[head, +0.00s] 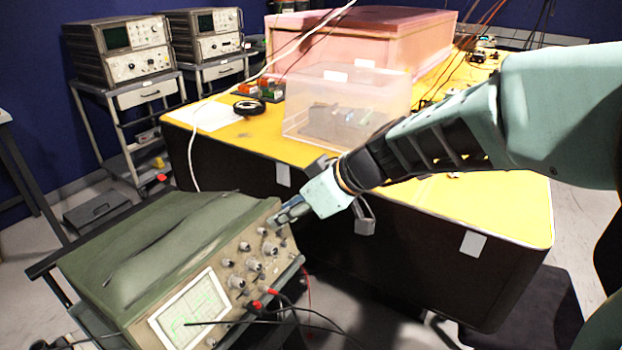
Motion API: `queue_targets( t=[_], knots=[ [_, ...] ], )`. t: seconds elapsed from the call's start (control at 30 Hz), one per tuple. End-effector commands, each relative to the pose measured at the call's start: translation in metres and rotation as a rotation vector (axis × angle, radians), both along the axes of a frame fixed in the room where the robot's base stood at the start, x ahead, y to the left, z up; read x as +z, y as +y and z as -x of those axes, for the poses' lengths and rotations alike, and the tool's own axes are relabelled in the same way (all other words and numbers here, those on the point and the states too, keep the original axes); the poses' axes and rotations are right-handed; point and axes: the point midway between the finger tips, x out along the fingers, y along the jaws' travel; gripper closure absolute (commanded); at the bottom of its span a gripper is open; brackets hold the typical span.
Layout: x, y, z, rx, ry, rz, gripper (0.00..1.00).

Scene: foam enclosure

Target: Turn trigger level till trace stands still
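A green-grey oscilloscope (165,240) stands on a cart at the lower left, its front panel facing the lower right. Its screen (190,312) shows a green trace on a grid; from one picture I cannot tell whether the trace moves. Several knobs (255,265) sit right of the screen; their labels are too small to read, so I cannot tell which is trigger level. My gripper (284,214) is at the panel's upper right corner, close to the upper knobs. Its fingertips are small here, and I cannot tell whether they touch or hold a knob.
Red and black leads (262,304) plug into the lower panel and hang in front. A yellow-topped table (490,205) stands behind, with a clear plastic box (385,100) and a pink foam box (365,45). Two more oscilloscopes (118,48) stand on carts at the back left.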

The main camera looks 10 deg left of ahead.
Motion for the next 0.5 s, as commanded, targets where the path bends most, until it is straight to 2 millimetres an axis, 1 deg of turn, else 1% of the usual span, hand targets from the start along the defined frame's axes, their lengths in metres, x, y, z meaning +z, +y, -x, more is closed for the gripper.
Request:
queue_targets(
  t=[0.3,0.37,0.5],
  knots=[
    [-0.0008,-0.0003,0.0002,0.0,0.0,0.0,0.73],
    [-0.0007,-0.0002,0.0002,0.0,0.0,0.0,0.78],
    [-0.0007,-0.0003,0.0001,0.0,0.0,0.0,0.94]
  ],
)
